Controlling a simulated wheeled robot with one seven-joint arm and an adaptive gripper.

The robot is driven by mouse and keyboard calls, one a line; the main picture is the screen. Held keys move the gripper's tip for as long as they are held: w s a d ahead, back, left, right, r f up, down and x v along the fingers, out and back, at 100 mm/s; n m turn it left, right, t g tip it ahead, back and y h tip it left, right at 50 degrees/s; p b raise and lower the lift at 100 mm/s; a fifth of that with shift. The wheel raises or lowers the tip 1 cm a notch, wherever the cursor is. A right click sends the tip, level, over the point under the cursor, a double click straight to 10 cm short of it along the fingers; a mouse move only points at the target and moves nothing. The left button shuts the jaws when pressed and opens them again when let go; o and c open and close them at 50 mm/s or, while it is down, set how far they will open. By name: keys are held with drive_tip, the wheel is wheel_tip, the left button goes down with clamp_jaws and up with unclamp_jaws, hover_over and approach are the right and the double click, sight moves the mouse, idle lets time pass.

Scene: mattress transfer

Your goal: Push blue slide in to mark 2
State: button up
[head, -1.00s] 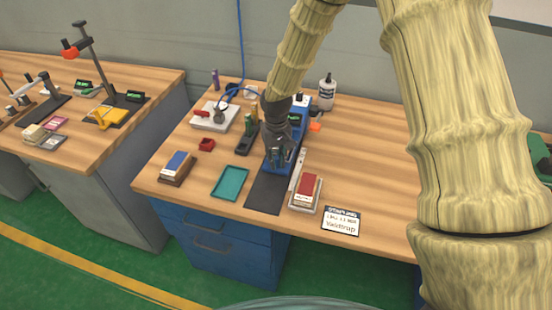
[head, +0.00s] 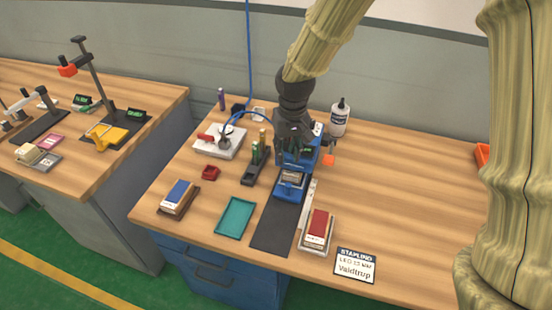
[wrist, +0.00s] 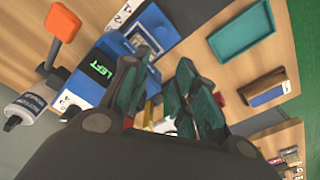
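The blue slide (head: 288,192) sits at the front of the blue stapling machine (head: 311,155), above a dark mat, with a small stack on it. It also shows in the wrist view (wrist: 166,33). My gripper (head: 288,153) is at the machine, just behind the slide's stack in the head view. In the wrist view its two dark teal fingers are apart, with a gap between them (wrist: 157,82); nothing is clearly held. I cannot tell whether a finger touches the slide. A white marked strip (head: 307,204) lies right of the slide; mark 2 is not clearly readable in the head view.
A teal tray (head: 235,218), a blue-topped block (head: 178,196) and a green-topped holder (head: 256,166) stand left. A red-topped stack (head: 318,231) and a sign card (head: 355,265) lie right. A white bottle (head: 339,119) stands behind.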

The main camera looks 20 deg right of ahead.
drive_tip(key=s+a+r, duration=0.1)
drive_tip(key=s+r, duration=0.1)
drive_tip(key=s, duration=0.7)
drive_tip(key=n+g, duration=0.1)
drive_tip(key=n, duration=0.3)
approach(289, 186)
drive_tip(key=w, duration=0.2)
wheel_tip(289, 186, down, 5)
drive_tip(key=n, duration=0.5)
drive_tip(key=s+f+p, duration=0.1)
drive_tip(key=s+f, duration=0.1)
drive_tip(key=s, duration=0.1)
drive_tip(key=shift+d+f, duration=0.1)
drive_tip(key=shift+f, duration=0.3)
drive_tip(key=shift+w+f+p, duration=0.15)
drive_tip(key=shift+w+f, duration=0.15)
drive_tip(key=shift+f, duration=0.3)
drive_tip(key=shift+w+f+p, duration=0.15)
drive_tip(key=shift+w+f, duration=0.1)
drive_tip(key=shift+f, duration=0.3)
drive_tip(key=shift+s+f, duration=0.1)
drive_tip(key=shift+f, duration=0.1)
